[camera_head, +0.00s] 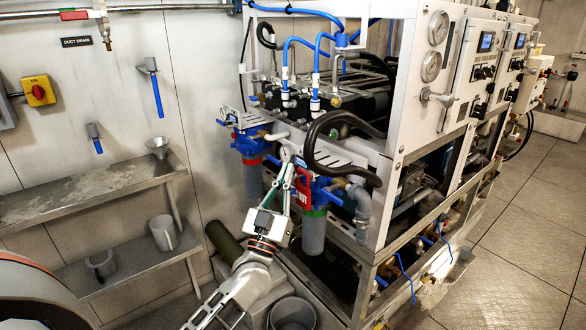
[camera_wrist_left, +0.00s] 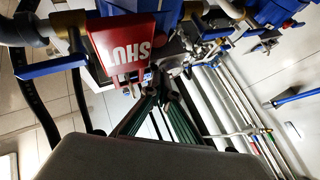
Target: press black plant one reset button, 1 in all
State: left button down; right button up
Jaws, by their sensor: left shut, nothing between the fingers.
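My left gripper (camera_head: 287,160) reaches up in front of the near frame's filter housings. Its fingers are shut and hold nothing. In the left wrist view the fingertips (camera_wrist_left: 156,88) are close to a red tag marked SHUT (camera_wrist_left: 121,44); I cannot tell whether they touch. The tag also shows in the head view (camera_head: 303,188), just right of the fingers. The near control panel (camera_head: 463,75) on the machine's right face carries a small display (camera_head: 486,42) and small black controls (camera_head: 482,73). I cannot tell which one is the black reset button. My right gripper is not in view.
Blue-capped filter housings (camera_head: 314,232), a black hose (camera_head: 322,150) and pipes crowd the space around the left gripper. A steel shelf (camera_head: 90,190) is on the left wall. A grey bucket (camera_head: 292,314) stands on the floor. The tiled floor (camera_head: 525,225) at right is clear.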

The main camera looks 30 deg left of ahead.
pick_arm(q)
jog(key=shift+w, duration=0.1)
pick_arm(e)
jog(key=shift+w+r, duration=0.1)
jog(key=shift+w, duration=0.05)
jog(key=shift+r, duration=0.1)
pick_arm(q)
jog(key=shift+s, duration=0.3)
jog(key=shift+s+a+p, duration=0.3)
jog(key=shift+s+p, duration=0.15)
jog(key=shift+s, duration=0.1)
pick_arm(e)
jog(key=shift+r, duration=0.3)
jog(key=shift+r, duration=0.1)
pick_arm(q)
jog(key=s, duration=0.1)
jog(key=s+a+p, duration=0.1)
jog(key=s, duration=0.1)
jog(key=s+a, duration=0.1)
jog(key=shift+s+p, duration=0.3)
jog(key=shift+p, duration=0.1)
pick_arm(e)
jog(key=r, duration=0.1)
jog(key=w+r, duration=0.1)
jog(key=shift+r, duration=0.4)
